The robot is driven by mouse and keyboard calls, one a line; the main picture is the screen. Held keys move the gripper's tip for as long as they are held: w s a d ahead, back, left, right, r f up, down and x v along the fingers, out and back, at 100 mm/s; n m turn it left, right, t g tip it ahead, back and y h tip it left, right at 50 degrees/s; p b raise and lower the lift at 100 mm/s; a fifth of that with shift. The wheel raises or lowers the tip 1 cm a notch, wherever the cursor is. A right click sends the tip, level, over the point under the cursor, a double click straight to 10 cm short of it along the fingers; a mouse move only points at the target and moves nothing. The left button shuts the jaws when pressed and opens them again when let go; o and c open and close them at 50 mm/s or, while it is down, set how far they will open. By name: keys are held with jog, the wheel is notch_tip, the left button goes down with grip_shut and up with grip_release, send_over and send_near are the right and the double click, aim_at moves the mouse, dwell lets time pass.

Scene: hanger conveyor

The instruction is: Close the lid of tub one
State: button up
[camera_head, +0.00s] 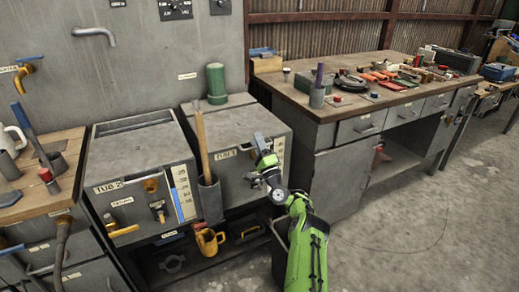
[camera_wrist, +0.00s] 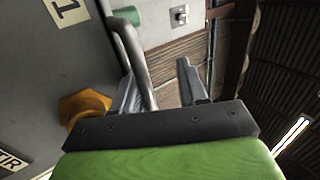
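Tub one is the right-hand grey tub (camera_head: 240,118), with a "TUB 1" label on its front. Its top looks flat and level in the head view, but I cannot tell how far its lid is open. My gripper (camera_head: 256,148) is at the tub's front right, partly hidden by my arm. In the wrist view my gripper (camera_wrist: 160,88) is open. A bent grey bar handle (camera_wrist: 143,60) passes between its fingers, close to the left finger. Whether they touch is unclear. The "1" label (camera_wrist: 68,10) shows beside it.
Tub two (camera_head: 135,150) stands to the left. A wooden handle (camera_head: 201,145) stands in a grey holder in front of tub one. A green cylinder (camera_head: 216,82) stands behind. An orange fitting (camera_wrist: 84,106) is near my left finger. A workbench (camera_head: 325,112) stands right; open floor lies before it.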

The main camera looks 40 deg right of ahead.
jog(key=p+v, duration=0.5)
jog(key=v, duration=1.1)
jog(key=shift+w, duration=0.1)
